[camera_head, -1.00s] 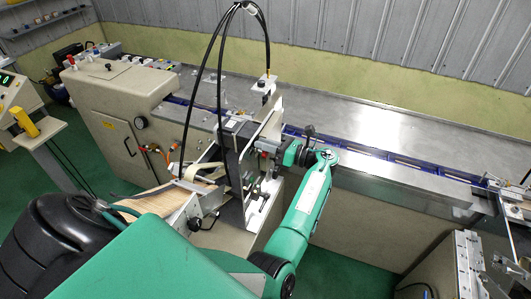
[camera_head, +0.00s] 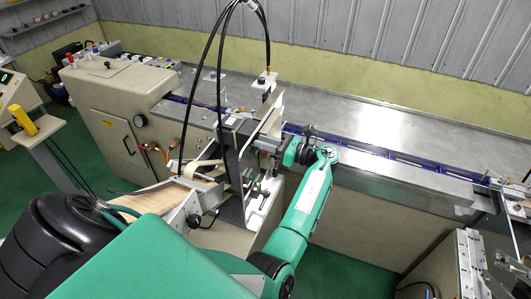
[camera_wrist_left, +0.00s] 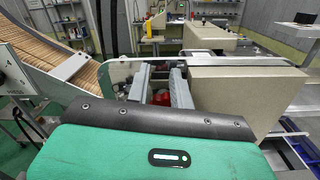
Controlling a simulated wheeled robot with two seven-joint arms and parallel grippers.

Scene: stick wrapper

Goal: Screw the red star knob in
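My left gripper (camera_head: 263,146) is at the front of the wrapper's metal head (camera_head: 240,128), at the end of my green arm. In the left wrist view its two grey fingers (camera_wrist_left: 159,82) stand apart. A small red part, likely the red star knob (camera_wrist_left: 160,97), shows low between the fingers. Most of it is hidden by the fingers and the dark wrist edge, so its star shape does not show. I cannot tell whether the fingers touch it. The knob cannot be made out in the head view.
A beige machine cabinet (camera_head: 112,110) stands to the left. A long steel table (camera_head: 400,130) with a blue rail runs behind the head. Black cables (camera_head: 188,100) arch over it. A wood-coloured strip (camera_head: 150,200) lies at the front left. Green floor is free below.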

